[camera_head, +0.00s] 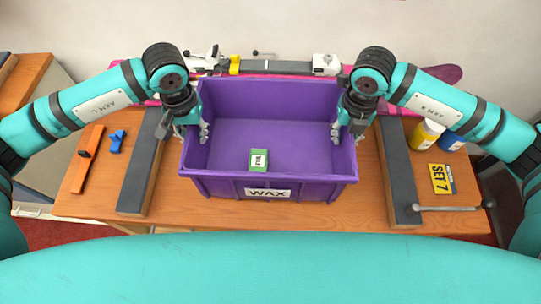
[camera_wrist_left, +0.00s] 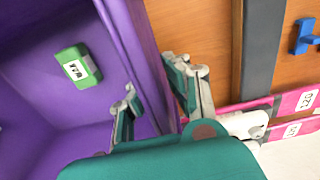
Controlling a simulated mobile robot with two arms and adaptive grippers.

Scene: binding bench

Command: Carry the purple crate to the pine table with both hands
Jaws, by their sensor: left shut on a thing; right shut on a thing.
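The purple crate (camera_head: 220,188) with a WAX label is in the middle of the head view, over the wooden bench (camera_head: 290,211). I cannot tell whether it touches the bench. A small green box (camera_head: 258,160) lies inside. My left gripper (camera_head: 196,131) is shut on the crate's left wall. In the left wrist view, the fingers of my left gripper (camera_wrist_left: 150,78) straddle the purple wall of the crate (camera_wrist_left: 35,105). My right gripper (camera_head: 345,133) is shut on the crate's right wall. I cannot tell which wooden surface is the pine table.
Grey-topped bars flank the crate at left (camera_head: 140,175) and right (camera_head: 397,170). An orange tool (camera_head: 88,155) and blue clamp (camera_head: 116,141) lie left. Yellow (camera_head: 425,135) and blue (camera_head: 450,141) containers, a SET 7 card (camera_head: 440,178) and a metal rod (camera_head: 450,208) are right.

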